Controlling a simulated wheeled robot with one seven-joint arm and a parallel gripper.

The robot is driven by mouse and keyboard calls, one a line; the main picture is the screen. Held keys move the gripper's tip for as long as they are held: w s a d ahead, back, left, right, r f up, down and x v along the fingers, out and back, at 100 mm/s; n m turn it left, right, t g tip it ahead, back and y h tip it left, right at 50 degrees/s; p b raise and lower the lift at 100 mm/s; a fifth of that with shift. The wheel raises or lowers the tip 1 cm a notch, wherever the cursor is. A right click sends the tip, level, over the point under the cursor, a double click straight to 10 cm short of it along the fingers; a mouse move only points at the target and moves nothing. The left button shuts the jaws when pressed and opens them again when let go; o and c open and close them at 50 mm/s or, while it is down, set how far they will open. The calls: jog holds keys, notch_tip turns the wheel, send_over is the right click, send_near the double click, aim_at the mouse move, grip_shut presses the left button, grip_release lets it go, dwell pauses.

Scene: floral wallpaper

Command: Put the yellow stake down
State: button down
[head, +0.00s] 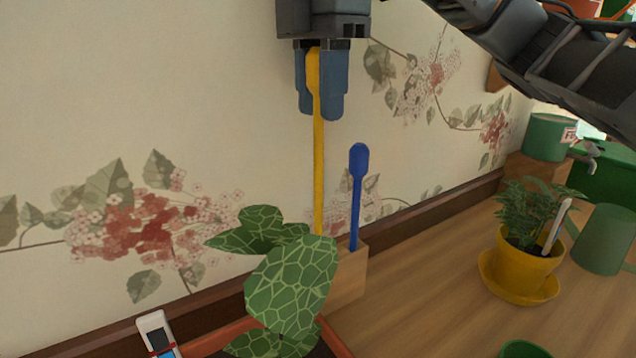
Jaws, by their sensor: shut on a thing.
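My gripper (321,90) is at the top middle, pointing down, with its blue-grey fingers shut on the top of the yellow stake (319,165). The yellow stake hangs upright in front of the wallpapered wall. Its lower end is hidden behind the variegated leaves of a plant, so I cannot tell whether it is in the wooden holder or touching anything. A wooden holder (349,278) stands on the table behind the leaves. A blue stake (357,195) stands upright in it, just right of the yellow stake.
A leafy plant (290,275) in a terracotta-coloured planter is at the front. A white marker (157,333) is left of it. A yellow pot (525,265) with a fern and green containers (604,240) stand at right. The wooden table (440,285) is clear between them.

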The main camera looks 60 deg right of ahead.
aim_at(318, 186)
jog(key=f, duration=0.4)
jog(key=f+b, duration=0.1)
jog(key=f, duration=0.7)
jog(key=shift+w+d, duration=0.15)
jog(key=shift+w, duration=0.15)
jog(key=shift+f+b, duration=0.15)
jog(key=shift+b, duration=0.15)
jog(key=c, duration=1.3)
grip_release()
jog(key=o, duration=0.4)
jog(key=shift+o, duration=0.2)
notch_tip(318, 186, up, 12)
jog(key=shift+r+p, duration=0.2)
jog(key=shift+p, duration=0.55)
